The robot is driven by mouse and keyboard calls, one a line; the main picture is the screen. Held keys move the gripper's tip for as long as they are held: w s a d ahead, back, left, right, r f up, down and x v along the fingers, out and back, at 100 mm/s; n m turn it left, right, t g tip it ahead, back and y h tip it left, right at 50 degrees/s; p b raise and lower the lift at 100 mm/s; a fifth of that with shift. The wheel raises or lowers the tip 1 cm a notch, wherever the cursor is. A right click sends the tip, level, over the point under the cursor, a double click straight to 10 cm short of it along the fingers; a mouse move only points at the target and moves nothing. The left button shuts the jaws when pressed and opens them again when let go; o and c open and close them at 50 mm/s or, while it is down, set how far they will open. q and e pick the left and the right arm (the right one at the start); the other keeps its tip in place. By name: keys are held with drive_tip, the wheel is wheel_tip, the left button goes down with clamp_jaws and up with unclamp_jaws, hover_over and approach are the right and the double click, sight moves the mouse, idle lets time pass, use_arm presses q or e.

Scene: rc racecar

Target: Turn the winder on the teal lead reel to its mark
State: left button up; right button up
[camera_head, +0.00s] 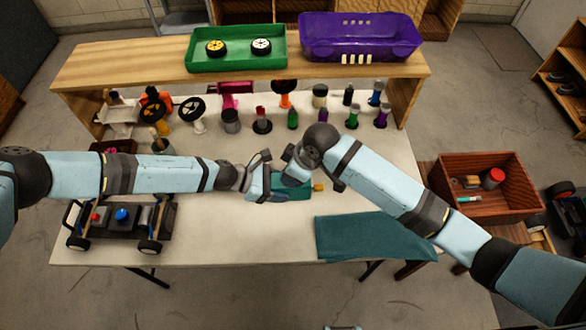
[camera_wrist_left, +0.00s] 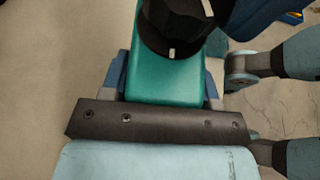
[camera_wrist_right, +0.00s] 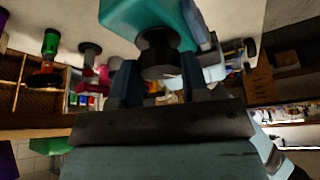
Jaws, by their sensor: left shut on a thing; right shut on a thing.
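The teal lead reel (camera_head: 292,193) lies above the middle of the white table, largely hidden by my grippers in the head view. My left gripper (camera_wrist_left: 163,82) is shut on its teal body (camera_wrist_left: 165,85), one finger on each side. The black winder (camera_wrist_left: 172,28) stands out from the teal body. It shows one white mark low on its near side and another at its top right, apart from each other. My right gripper (camera_wrist_right: 158,78) is shut on the winder (camera_wrist_right: 158,55), with the teal body beyond it. In the head view both grippers meet at the reel.
A racecar chassis (camera_head: 120,222) stands at the table's left. A teal cloth (camera_head: 365,238) lies at the front right. Wheels, bottles and other parts line the back under a wooden shelf (camera_head: 130,62) with a green tray (camera_head: 237,63) and a purple body shell (camera_head: 360,48). A wooden crate (camera_head: 487,205) stands right.

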drive_tip(key=shift+s+a+m+t+h, duration=0.1)
drive_tip(key=shift+m+t+h, duration=0.15)
drive_tip(key=shift+m, duration=0.7)
drive_tip(key=shift+a+m+t+h, duration=0.15)
drive_tip(key=shift+m+t, duration=0.2)
drive_tip(key=shift+m, duration=0.6)
drive_tip(key=shift+d, duration=0.15)
drive_tip(key=o, duration=1)
drive_tip(key=shift+c, duration=0.2)
drive_tip(key=shift+r, duration=0.15)
drive_tip(key=v, duration=1.1)
drive_tip(key=shift+s+r, duration=0.2)
drive_tip(key=shift+r, duration=0.1)
use_arm(q)
drive_tip(key=o, duration=1)
drive_tip(key=shift+c, duration=0.2)
